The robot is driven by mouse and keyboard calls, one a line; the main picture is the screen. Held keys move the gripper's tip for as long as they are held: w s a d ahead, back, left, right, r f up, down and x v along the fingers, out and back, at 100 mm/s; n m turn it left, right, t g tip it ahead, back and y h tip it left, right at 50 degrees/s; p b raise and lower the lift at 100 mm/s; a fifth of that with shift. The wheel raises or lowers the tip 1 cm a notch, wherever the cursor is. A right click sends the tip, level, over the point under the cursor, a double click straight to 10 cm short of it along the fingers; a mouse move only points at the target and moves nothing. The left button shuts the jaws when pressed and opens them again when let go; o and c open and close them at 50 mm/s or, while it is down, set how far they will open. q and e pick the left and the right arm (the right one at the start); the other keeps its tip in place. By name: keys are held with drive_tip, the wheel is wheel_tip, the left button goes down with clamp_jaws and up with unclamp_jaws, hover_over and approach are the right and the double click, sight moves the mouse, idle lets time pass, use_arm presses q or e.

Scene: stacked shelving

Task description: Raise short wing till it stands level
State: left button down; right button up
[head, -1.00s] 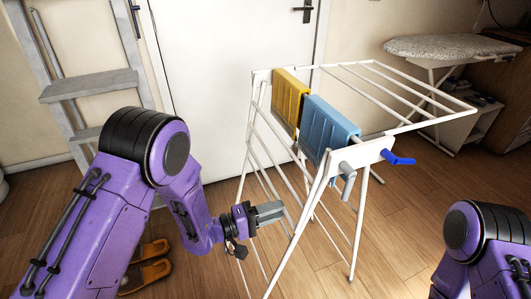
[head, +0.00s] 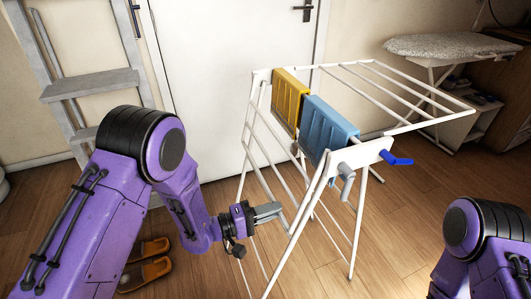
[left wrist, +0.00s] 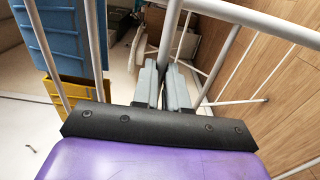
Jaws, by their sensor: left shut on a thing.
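A white drying rack (head: 322,190) stands on the wood floor. Its short wing (head: 246,160) hangs down on the left side, steeply sloped. Its long wing (head: 405,90) sticks out level to the right. My left gripper (head: 268,212) is at the low outer part of the short wing. In the left wrist view its grey fingers (left wrist: 163,85) are shut on a pale bar of the wing, which runs up between them. A grey lever (head: 347,183) and a blue lever (head: 398,158) sit at the rack's near end. My right gripper is out of view.
A yellow towel (head: 289,97) and a blue towel (head: 329,132) hang on the rack's top. A grey stepladder (head: 92,85) and orange slippers (head: 150,260) are at the left. An ironing board (head: 450,47) stands at the back right. A door (head: 225,85) is behind.

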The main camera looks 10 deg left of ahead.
use_arm(q)
drive_tip(key=shift+s+a+r+p, duration=0.25)
drive_tip(key=shift+s+a, duration=0.1)
drive_tip(key=shift+a, duration=0.2)
drive_tip(key=shift+s+a+r+p, duration=0.1)
drive_tip(key=shift+s+a+r, duration=0.1)
drive_tip(key=shift+s+a, duration=0.25)
drive_tip(key=shift+w+a, duration=0.1)
drive_tip(key=a, duration=0.1)
drive_tip(key=s+a+r+p, duration=0.2)
drive_tip(key=shift+a, duration=0.15)
idle(0.4)
